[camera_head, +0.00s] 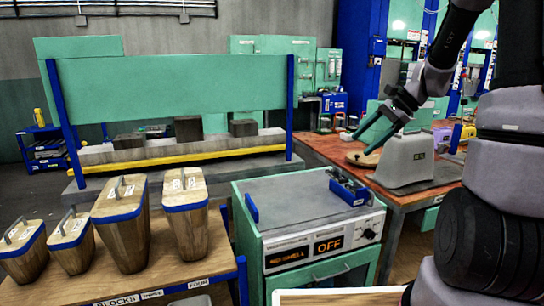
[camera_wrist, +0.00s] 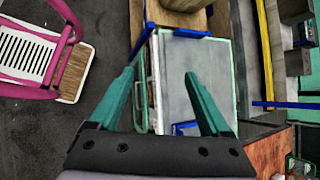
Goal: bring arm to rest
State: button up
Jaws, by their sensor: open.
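My gripper (camera_head: 367,142) has green fingers and hangs at the upper right of the head view, at the end of my raised arm. In the wrist view my gripper (camera_wrist: 158,80) shows its two fingers spread wide with nothing between them. It is apart from the furniture below. The green cabinet machine (camera_head: 310,225) with a grey top and an "OFF" display stands below and left of the gripper in the head view. Its grey top also shows beyond the fingers in the wrist view (camera_wrist: 195,75).
Several wooden blocks with handles (camera_head: 120,222) stand on a wooden table (camera_head: 160,285) at left. A brown workbench (camera_head: 325,146) holds a grey wedge-shaped device (camera_head: 405,160). A long green press (camera_head: 170,95) stands behind. A pink-framed item (camera_wrist: 35,55) shows in the wrist view above dark floor (camera_wrist: 45,135).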

jog(key=s+a+r+n+t+h, duration=0.1)
jog(key=s+r+n+t+h, duration=0.1)
jog(key=s+r+n, duration=0.3)
jog(key=s+a+r+n+t+h, duration=0.1)
jog(key=s+r+n+t+h, duration=0.2)
jog(key=s+r, duration=0.5)
jog(key=shift+s+r+n+h, duration=0.4)
jog(key=shift+s+n, duration=0.8)
jog(key=shift+s, duration=1.9)
jog(key=shift+f, duration=0.1)
